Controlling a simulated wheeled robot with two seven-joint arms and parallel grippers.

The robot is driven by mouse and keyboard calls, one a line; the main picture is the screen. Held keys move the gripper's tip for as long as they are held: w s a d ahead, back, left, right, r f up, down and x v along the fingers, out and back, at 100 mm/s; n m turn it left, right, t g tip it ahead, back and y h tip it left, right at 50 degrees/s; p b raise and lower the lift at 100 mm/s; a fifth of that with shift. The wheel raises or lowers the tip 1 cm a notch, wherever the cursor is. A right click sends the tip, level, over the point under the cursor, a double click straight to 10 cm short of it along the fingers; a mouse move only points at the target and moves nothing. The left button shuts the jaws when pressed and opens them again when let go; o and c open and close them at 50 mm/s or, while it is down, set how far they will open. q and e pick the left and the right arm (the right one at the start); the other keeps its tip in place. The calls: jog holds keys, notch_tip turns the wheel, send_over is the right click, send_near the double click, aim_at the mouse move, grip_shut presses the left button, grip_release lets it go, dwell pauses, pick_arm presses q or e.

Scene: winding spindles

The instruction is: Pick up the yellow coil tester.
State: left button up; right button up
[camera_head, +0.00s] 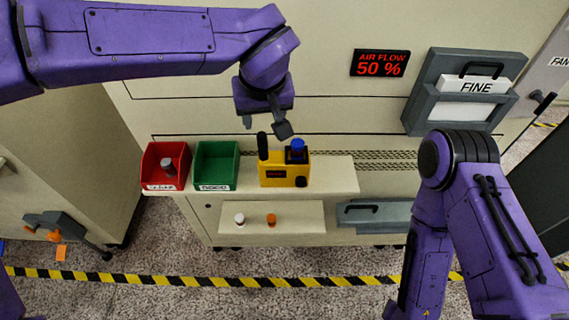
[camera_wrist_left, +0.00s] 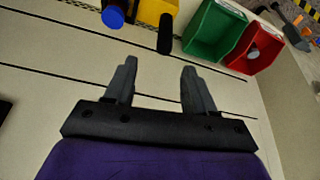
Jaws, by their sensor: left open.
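The yellow coil tester (camera_head: 276,171) stands on the ledge of the cream machine, right of the green bin. It has an upright black handle at its left, a blue round part on top and a small dark display with red marks. It also shows at the top of the left wrist view (camera_wrist_left: 150,11), partly cut off by the frame edge. My left gripper (camera_head: 265,125) is open and empty. It is above and behind the tester, near the machine face, with fingers apart from the handle. The left wrist view shows both fingers (camera_wrist_left: 158,72) spread. My right gripper is out of view.
A red bin (camera_head: 150,165) with a grey spool and a green bin (camera_head: 205,168) stand left of the tester. A lower shelf (camera_head: 300,222) holds white and orange spools. The ledge right of the tester is clear. A grey FINE holder (camera_head: 422,100) hangs at upper right.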

aim_at(262, 135)
pick_arm(q)
jog(key=f, duration=0.1)
jog(key=a+f, duration=0.1)
jog(key=f, duration=0.1)
jog(key=shift+w+a+f, duration=0.1)
jog(key=shift+w, duration=0.05)
jog(key=p+x, duration=0.1)
jog(key=x, duration=0.3)
jog(key=shift+w+d+f, duration=0.25)
jog(key=shift+w+f, duration=0.05)
jog(key=shift+d+f, duration=0.1)
jog(key=shift+f, duration=0.2)
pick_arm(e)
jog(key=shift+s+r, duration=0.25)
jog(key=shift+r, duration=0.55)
pick_arm(q)
jog(key=c, duration=0.3)
grip_shut()
